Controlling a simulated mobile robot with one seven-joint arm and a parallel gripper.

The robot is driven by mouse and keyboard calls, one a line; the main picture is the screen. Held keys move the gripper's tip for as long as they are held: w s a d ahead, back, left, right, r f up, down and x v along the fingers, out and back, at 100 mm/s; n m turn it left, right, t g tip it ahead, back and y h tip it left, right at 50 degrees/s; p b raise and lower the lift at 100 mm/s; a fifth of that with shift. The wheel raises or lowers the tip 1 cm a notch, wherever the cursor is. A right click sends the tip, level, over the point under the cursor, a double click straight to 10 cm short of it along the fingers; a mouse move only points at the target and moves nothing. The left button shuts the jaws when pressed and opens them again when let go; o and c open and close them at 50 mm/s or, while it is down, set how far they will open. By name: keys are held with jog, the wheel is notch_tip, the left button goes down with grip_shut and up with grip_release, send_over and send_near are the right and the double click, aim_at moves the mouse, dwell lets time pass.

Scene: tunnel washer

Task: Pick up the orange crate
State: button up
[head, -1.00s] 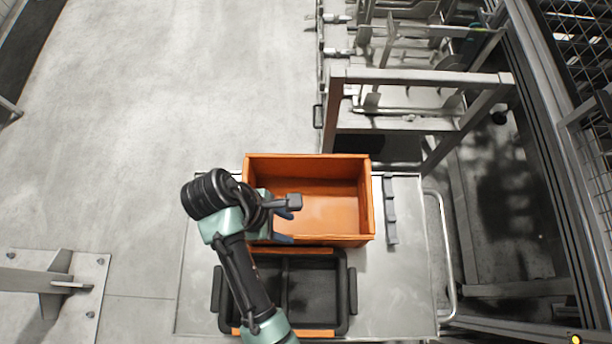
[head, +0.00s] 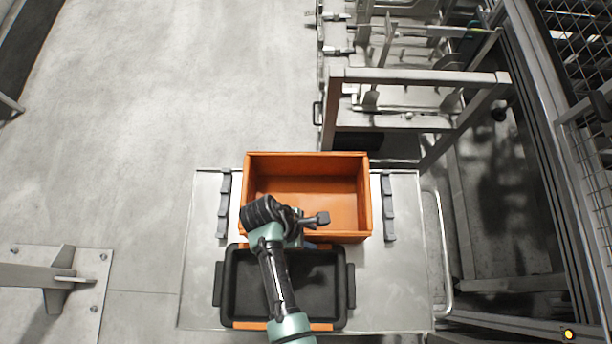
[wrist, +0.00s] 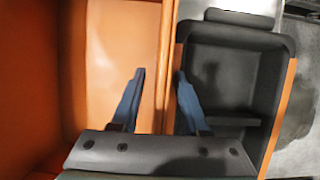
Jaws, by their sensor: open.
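The orange crate (head: 345,200) is an open, empty box on a metal cart top, and my arm covers part of its near left side. In the wrist view its inside (wrist: 110,50) fills the left, and its near wall runs up between my fingers. My gripper (wrist: 153,85) is open with blue fingertips, one on the crate's inner side of that wall and one on the side of the black tray. The fingers do not close on the wall. In the head view my gripper (head: 308,243) is mostly hidden by my wrist at the crate's near edge.
A black tray (head: 351,290) with orange edge strips lies directly in front of the crate. Dark grey strips (head: 388,208) lie on the cart (head: 395,280) left and right of the crate. A metal frame (head: 420,78) stands behind. Open floor lies to the left.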

jog(key=shift+f, duration=0.2)
grip_shut()
jog(key=shift+w+r, duration=0.1)
dwell(1.2)
